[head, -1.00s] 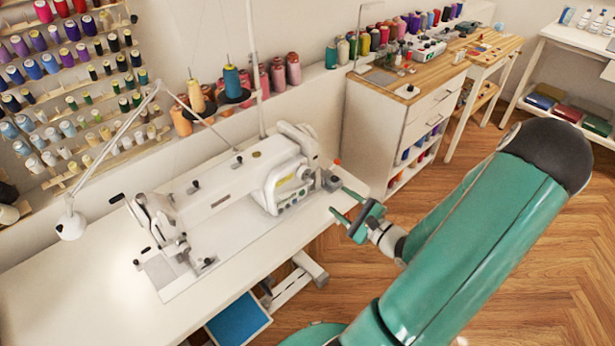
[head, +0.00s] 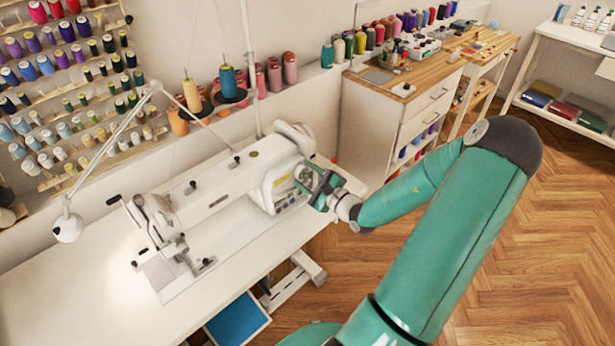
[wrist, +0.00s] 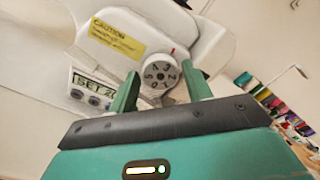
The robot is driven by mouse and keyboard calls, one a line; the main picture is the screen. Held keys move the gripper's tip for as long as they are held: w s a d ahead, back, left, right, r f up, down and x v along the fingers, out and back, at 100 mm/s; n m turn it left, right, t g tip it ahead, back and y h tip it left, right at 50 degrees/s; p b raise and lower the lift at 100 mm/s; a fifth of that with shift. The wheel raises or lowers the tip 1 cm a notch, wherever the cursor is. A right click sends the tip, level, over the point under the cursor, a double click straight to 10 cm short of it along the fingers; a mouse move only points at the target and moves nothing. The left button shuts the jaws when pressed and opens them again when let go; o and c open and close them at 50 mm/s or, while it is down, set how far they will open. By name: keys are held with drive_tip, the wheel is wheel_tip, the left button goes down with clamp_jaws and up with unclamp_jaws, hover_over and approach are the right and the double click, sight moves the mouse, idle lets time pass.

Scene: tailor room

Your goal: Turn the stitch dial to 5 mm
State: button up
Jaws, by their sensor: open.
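The white sewing machine (head: 225,190) stands on the white table. Its stitch dial (wrist: 159,75) is a round grey-white disc with dark digits, seen in the wrist view on the machine's end. A red mark (wrist: 172,52) sits just above the dial's rim. In the wrist view my open gripper (wrist: 160,92) has one green finger on each side of the dial's lower part. I cannot tell whether the fingers touch it.
A small display panel (wrist: 92,93) and a yellow caution label (wrist: 116,40) are on the machine near the dial. A lamp (head: 70,225) stands at the left of the table (head: 60,300). Thread spools (head: 280,70) line the wall ledge behind. A wooden-topped cabinet (head: 385,125) stands to the right.

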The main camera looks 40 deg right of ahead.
drive_tip(key=c, duration=0.7)
drive_tip(key=shift+m, duration=0.3)
drive_tip(key=m, duration=1)
drive_tip(key=shift+d+m, duration=0.1)
drive_tip(key=shift+m, duration=0.2)
drive_tip(key=m, duration=1.2)
drive_tip(key=shift+f+m, duration=0.1)
drive_tip(key=shift+m, duration=0.3)
